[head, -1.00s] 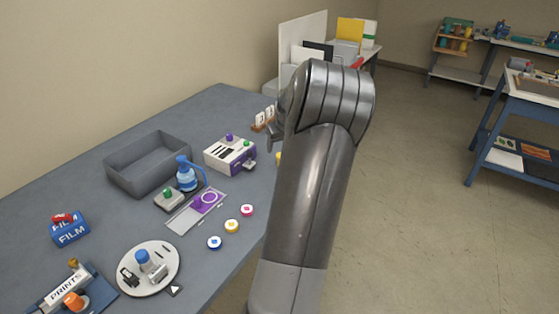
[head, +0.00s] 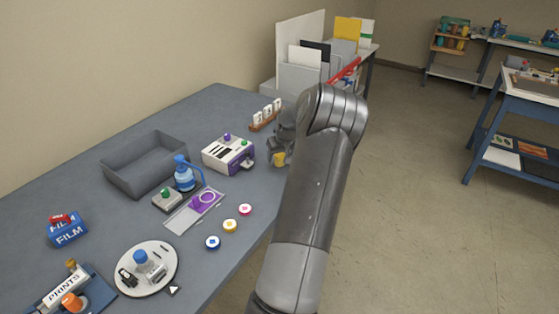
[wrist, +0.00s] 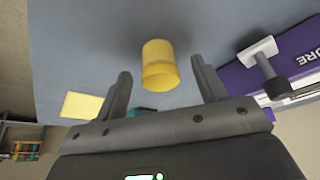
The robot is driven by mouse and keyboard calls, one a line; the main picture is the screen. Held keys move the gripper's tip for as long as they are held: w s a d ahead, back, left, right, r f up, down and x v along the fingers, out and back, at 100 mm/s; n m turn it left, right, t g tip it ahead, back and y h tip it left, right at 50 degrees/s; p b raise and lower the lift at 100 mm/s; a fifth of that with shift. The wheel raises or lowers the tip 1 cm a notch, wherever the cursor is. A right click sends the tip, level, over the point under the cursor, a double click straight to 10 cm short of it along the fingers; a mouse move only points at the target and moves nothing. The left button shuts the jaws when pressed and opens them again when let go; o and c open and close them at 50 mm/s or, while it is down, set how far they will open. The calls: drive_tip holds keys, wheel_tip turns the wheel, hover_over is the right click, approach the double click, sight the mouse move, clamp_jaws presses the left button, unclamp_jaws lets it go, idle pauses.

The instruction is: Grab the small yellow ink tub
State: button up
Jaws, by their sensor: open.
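The small yellow ink tub (wrist: 160,66) stands on the grey table. In the wrist view it is just beyond and between the tips of my open gripper (wrist: 161,74), with bare space on both sides. In the head view the tub (head: 279,159) shows as a small yellow patch beside my gripper (head: 274,152), partly hidden by it and near the table's right edge. My gripper is empty. Whether the fingertips reach level with the tub is hard to tell.
A white and purple machine (head: 228,154) stands close to the left of the gripper; its purple side and lever (wrist: 262,62) show at right in the wrist view. A wooden rack of white pieces (head: 264,115) and grey file holders (head: 299,78) stand behind. Three ink discs (head: 230,226) lie nearer.

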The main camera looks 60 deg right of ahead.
drive_tip(key=shift+w+d+f, duration=0.15)
drive_tip(key=shift+f, duration=0.4)
drive_tip(key=shift+c, duration=0.5)
drive_tip(key=c, duration=1)
drive_tip(key=shift+r, duration=0.1)
